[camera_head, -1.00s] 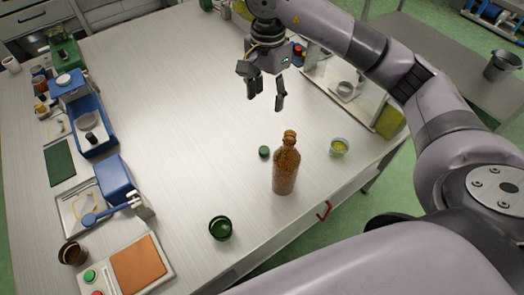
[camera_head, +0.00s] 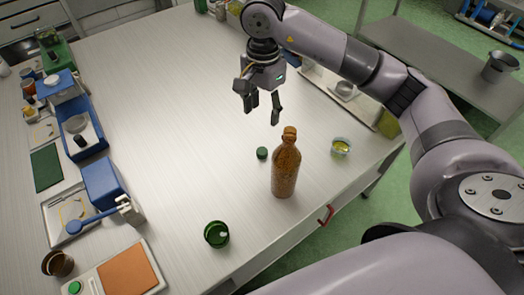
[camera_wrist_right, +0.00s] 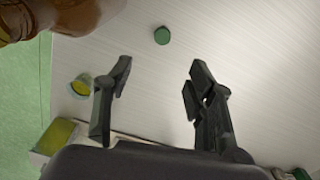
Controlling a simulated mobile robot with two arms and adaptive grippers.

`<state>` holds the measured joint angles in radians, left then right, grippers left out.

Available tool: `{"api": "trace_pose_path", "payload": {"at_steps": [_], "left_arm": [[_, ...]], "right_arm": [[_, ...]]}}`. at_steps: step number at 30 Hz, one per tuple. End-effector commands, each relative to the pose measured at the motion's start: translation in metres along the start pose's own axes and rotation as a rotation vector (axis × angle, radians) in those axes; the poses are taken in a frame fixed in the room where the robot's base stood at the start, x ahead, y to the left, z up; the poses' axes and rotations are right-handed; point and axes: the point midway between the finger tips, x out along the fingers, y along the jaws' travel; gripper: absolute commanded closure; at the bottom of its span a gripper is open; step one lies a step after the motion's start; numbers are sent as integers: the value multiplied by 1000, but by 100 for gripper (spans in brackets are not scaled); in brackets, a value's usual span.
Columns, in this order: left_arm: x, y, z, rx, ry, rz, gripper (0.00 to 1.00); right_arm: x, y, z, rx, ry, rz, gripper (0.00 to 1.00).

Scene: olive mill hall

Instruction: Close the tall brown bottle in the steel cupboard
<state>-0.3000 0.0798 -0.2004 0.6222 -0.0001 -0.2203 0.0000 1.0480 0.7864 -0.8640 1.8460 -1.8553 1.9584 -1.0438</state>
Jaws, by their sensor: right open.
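The tall brown bottle (camera_head: 286,172) stands upright on the steel worktop (camera_head: 180,110), not inside a cupboard. No cap shows on its neck. Part of it shows at the top left of the right wrist view (camera_wrist_right: 60,14). A small green cap (camera_head: 262,153) lies on the worktop just left of the bottle; it also shows in the right wrist view (camera_wrist_right: 162,35). My right gripper (camera_head: 262,116) is open and empty, above the worktop behind the cap and bottle. In the right wrist view (camera_wrist_right: 158,78) its fingers are apart with bare worktop between them. My left gripper is not in view.
A small glass bowl with yellow-green contents (camera_head: 340,147) stands right of the bottle. A green cup (camera_head: 216,234) is at the front left. Blue equipment (camera_head: 85,125) lines the left side. The middle is clear.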

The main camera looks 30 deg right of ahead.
Motion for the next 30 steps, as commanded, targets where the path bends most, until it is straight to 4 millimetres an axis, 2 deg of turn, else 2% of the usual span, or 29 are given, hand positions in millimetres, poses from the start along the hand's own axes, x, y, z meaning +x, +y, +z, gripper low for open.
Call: {"api": "trace_pose_path", "payload": {"at_steps": [9, 15, 19, 30], "left_arm": [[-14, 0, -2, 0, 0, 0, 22], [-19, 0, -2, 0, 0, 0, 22], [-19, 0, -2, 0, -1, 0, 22], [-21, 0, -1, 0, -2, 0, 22]], "right_arm": [[69, 2, 0, 2, -3, 7, 50], [100, 0, 0, 0, -2, 3, 50], [108, 0, 0, 0, 0, 2, 50], [112, -1, -1, 1, -1, 2, 50]]}}
